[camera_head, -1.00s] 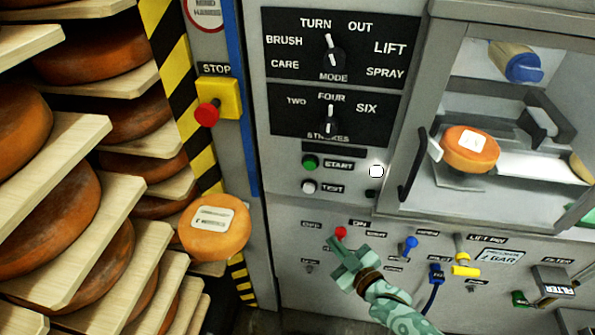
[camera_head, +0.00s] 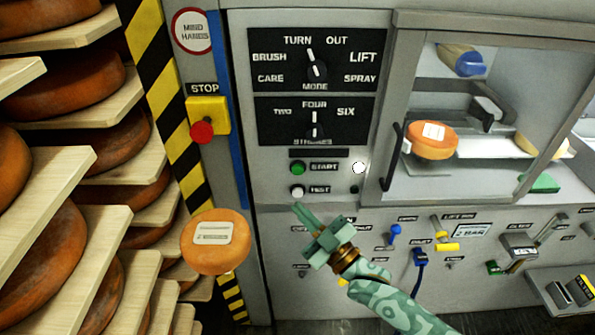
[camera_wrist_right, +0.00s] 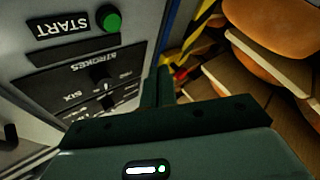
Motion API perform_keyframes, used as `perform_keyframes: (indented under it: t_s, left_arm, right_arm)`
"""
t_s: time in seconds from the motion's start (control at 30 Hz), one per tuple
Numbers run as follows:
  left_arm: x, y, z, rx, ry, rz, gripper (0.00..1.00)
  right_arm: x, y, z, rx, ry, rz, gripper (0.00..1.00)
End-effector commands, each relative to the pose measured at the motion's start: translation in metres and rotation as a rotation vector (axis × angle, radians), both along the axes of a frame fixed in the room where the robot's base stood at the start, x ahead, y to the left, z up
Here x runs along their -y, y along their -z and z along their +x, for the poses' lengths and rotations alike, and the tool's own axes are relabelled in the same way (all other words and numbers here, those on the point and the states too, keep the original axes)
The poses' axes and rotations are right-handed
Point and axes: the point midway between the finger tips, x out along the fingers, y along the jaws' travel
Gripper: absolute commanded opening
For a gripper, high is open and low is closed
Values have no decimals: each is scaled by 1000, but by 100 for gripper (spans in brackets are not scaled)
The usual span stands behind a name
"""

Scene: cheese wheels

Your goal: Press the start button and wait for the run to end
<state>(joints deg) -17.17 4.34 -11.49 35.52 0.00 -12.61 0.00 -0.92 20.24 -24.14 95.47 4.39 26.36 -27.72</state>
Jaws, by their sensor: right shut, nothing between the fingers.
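The green start button (camera_head: 298,168) is on the grey machine panel beside its START label. It also shows in the right wrist view (camera_wrist_right: 109,18). My right gripper (camera_head: 298,207) is shut and empty, its tips just below the white test button (camera_head: 297,190) in the head view. Whether they touch the panel is unclear. The right wrist view shows its dark green fingers (camera_wrist_right: 160,82) beside the panel. A round white lamp (camera_head: 359,168) is right of START. The mode knob (camera_head: 316,70) points near TURN and the strokes knob (camera_head: 314,131) to FOUR. My left gripper is out of view.
A red stop button (camera_head: 202,132) on a yellow box is left of the panel. Cheese shelves (camera_head: 130,222) fill the left side. A labelled cheese wheel (camera_head: 217,258) is in front of them; its support is unclear. Another wheel (camera_head: 432,148) is behind the machine's window.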

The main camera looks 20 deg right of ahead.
Motion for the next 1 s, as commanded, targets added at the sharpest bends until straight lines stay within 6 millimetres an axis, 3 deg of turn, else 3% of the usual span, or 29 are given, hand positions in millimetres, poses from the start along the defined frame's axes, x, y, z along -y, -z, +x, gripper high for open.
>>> perform_keyframes:
  t_s: [0.17,0.6,1.0]
  left_arm:
    - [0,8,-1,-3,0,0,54]
    - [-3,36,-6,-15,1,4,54]
    - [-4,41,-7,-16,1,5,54]
  right_arm:
    - [3,2,12,2,-1,0,0]
    - [20,3,69,0,1,-2,0]
    - [24,0,84,-2,0,-2,0]
